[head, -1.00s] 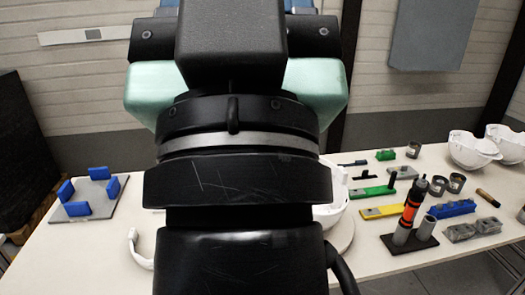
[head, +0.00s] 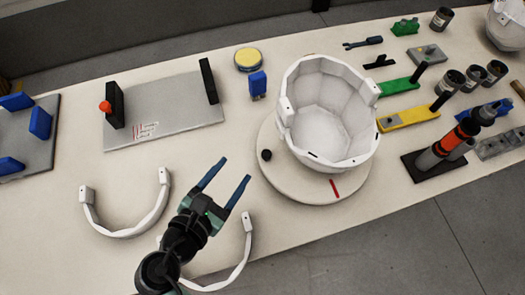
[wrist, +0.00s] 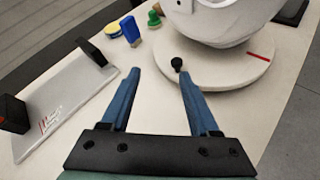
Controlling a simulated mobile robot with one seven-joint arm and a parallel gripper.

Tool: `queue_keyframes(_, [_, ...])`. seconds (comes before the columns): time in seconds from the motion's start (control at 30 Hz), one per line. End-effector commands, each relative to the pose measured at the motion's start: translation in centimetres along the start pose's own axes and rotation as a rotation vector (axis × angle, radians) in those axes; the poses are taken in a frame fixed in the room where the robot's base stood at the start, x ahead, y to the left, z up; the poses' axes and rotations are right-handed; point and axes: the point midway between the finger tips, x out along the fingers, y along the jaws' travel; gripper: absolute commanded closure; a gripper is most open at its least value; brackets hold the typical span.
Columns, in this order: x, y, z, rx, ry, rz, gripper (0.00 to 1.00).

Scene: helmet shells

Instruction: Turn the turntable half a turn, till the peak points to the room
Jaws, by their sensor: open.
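A white faceted helmet shell (head: 328,115) sits open side up on the round, pale turntable (head: 290,182). The turntable has a black knob (head: 266,155) at its left edge and a red mark (head: 334,188) at its front right. In the wrist view the knob (wrist: 177,64) lies beyond the fingertips, between their lines, with the red mark (wrist: 257,56) to the right. My gripper (head: 235,170) is open and empty, left of the turntable and apart from the knob. Which side of the shell is the peak I cannot tell.
Two white curved bands (head: 125,232) lie on the table, one partly behind my arm. Tools and a dark stand (head: 435,165) crowd the right.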

Motion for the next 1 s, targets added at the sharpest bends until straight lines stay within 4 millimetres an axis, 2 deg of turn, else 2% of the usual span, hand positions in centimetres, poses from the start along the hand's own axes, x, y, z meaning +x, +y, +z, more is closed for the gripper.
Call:
queue_keyframes(0.03, [-0.5,-1.3,-1.4,-0.110,-0.002,-0.018,0.38])
queue_keyframes(0.1, [-1.0,-2.5,-2.2,-0.217,-0.011,-0.036,0.38])
queue_keyframes(0.27, [-0.5,-3.2,-2.7,-0.300,-0.021,-0.050,0.38])
queue_keyframes(0.37, [1.0,-3.3,-2.5,-0.297,-0.022,-0.052,0.38])
queue_keyframes(0.7, [8.0,-3.5,-2.4,-0.293,-0.021,-0.049,0.38])
queue_keyframes(0.9, [10.7,-3.7,-2.3,-0.291,-0.020,-0.049,0.38])
queue_keyframes(1.0, [11.4,-3.7,-2.3,-0.291,-0.019,-0.047,0.38])
